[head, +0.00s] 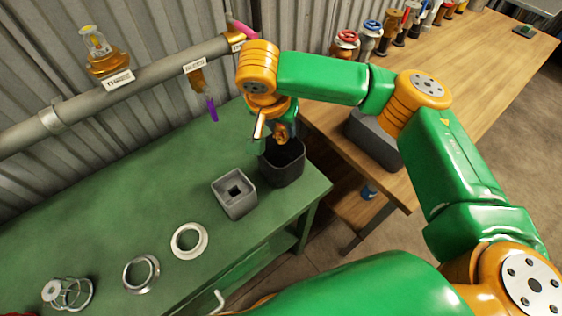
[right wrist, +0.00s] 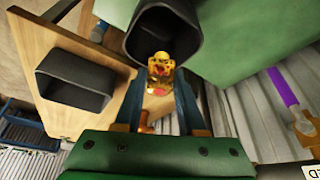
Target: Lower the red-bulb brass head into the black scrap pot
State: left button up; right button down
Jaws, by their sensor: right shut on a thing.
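The brass head (head: 283,136) is held in my right gripper (head: 276,128) over the mouth of the black scrap pot (head: 292,174). In the right wrist view the brass head (right wrist: 160,66) sits between the two fingers of my right gripper (right wrist: 160,86), with a small red patch on it. The pot (right wrist: 186,22) lies just beyond it there, with its dark opening behind the head. I cannot tell whether the head touches the pot's rim. The pot stands at the right end of the green bench (head: 150,220). My left gripper is not in view.
A grey box with a square hole (head: 235,193) stands left of the pot. Two rings (head: 188,240) and a wire cage (head: 68,293) lie further left. A pipe (head: 150,75) with fittings runs behind. A dark bin (head: 372,142) stands on the wooden table (head: 470,60) at right.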

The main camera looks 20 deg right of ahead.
jog(key=b, duration=0.3)
send_near(284, 163)
jog(key=shift+w+d+r, duration=0.2)
jog(key=shift+w+d, duration=0.35)
jog(key=shift+w, duration=0.15)
jog(key=shift+f+b, duration=0.85)
jog(key=shift+f, duration=1.6)
dwell(1.0)
